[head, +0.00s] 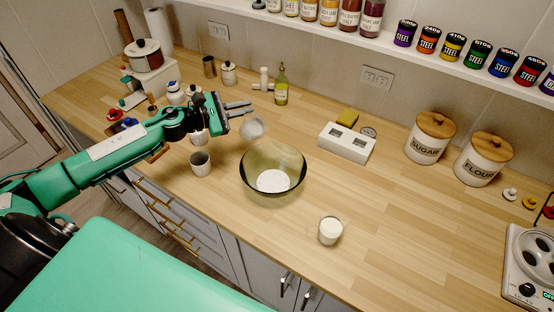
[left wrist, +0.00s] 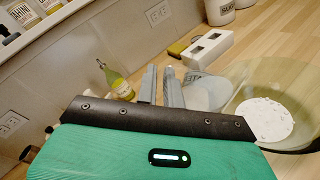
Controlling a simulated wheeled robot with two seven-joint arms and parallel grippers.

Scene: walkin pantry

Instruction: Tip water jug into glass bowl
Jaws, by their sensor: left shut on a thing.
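The glass bowl (head: 262,158) is wide, see-through and olive-tinted, upright on the wooden counter, with white stuff in its bottom. It also shows at the right of the left wrist view (left wrist: 290,78). My left gripper (head: 240,107) is shut on the water jug (head: 254,129), a small clear, pale vessel up and left of the bowl's rim. In the left wrist view the jug (left wrist: 208,92) sits beside the fingers and overlaps the bowl's left edge. Its tilt and water level are hard to tell. My right gripper is not in view.
A grey cup (head: 201,163) stands left of the bowl, a white-filled glass (head: 330,231) at front right. A green-yellow bottle (head: 281,88) and a white block with openings (head: 346,142) stand behind. Sugar (head: 430,139) and flour (head: 483,159) jars stand right. Counter between is clear.

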